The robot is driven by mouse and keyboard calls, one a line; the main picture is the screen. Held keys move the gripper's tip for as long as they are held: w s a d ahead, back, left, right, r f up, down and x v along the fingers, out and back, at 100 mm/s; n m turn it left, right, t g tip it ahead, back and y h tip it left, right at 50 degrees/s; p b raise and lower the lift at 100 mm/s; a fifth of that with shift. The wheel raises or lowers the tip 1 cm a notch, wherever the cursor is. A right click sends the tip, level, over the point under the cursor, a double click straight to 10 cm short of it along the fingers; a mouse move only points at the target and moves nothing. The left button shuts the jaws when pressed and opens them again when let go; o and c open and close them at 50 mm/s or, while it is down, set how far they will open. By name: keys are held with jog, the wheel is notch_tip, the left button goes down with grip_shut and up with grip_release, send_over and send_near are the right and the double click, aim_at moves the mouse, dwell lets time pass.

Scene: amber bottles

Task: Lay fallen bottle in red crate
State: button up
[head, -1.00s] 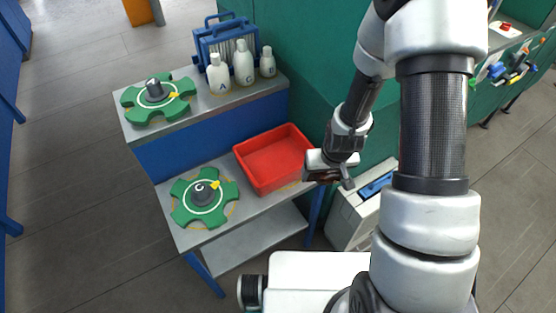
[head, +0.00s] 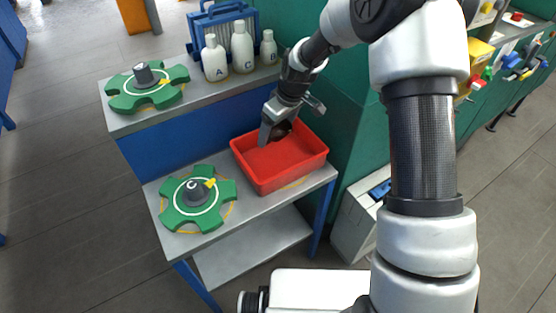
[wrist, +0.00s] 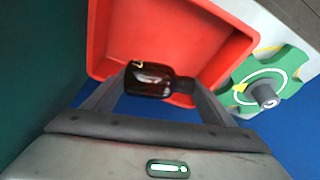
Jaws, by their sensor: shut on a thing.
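The fallen bottle is a dark amber bottle (wrist: 150,80) with a black cap, lying on its side between the fingers of my gripper (wrist: 155,92) in the wrist view. My gripper (head: 280,122) is shut on it, over the back left part of the red crate (head: 262,182). In the head view the bottle shows only as a dark patch behind the finger. The crate also shows in the wrist view (wrist: 97,40), and its visible floor is empty. I cannot tell whether the bottle touches the crate.
A green knobbed wheel marked C (head: 197,212) sits left of the crate on the lower shelf. Another green wheel (head: 146,98) stands on the upper shelf with white bottles (head: 242,52) and a blue rack (head: 203,22). A green wall (head: 335,110) rises behind the crate's right side.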

jog(key=shift+f+b, duration=0.8)
jog(key=shift+f, duration=1)
jog(key=o, duration=1.2)
jog(key=shift+r, duration=0.1)
jog(key=p+v, duration=0.2)
jog(key=v, duration=1.5)
jog(key=shift+s+r, duration=0.1)
jog(key=shift+r, duration=0.05)
jog(key=shift+d, duration=0.1)
